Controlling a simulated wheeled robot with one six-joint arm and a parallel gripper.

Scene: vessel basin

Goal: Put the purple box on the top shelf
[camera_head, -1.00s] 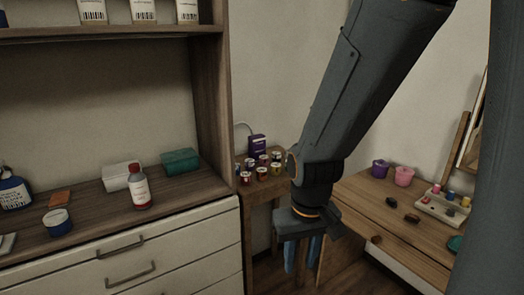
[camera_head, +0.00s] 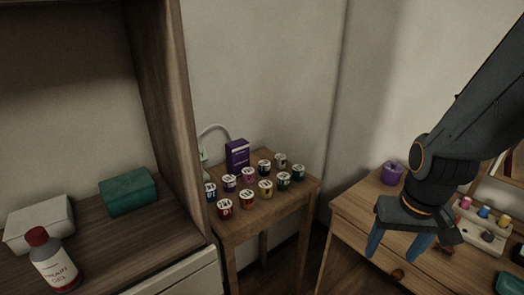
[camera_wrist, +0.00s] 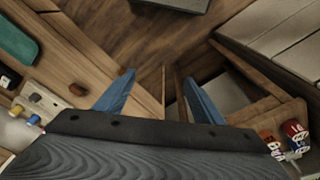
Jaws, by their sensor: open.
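The purple box (camera_head: 237,154) stands upright at the back of a small wooden side table (camera_head: 262,222), behind several small labelled jars. My gripper (camera_head: 397,247) is open and empty, with its blue fingers pointing down. It is to the right of the side table, in front of the desk, well apart from the box. In the wrist view the open fingers (camera_wrist: 160,98) show with nothing between them. The purple box is not visible in the wrist view. The top shelf is out of the head view now.
Several jars (camera_head: 265,187) crowd the side table in front of the box. A tall wooden cabinet side (camera_head: 165,110) stands just left. A white box (camera_head: 38,222), a teal box (camera_head: 128,192) and a red-capped bottle (camera_head: 52,260) sit on its counter. A desk (camera_head: 352,212) holds a purple pot (camera_head: 392,173).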

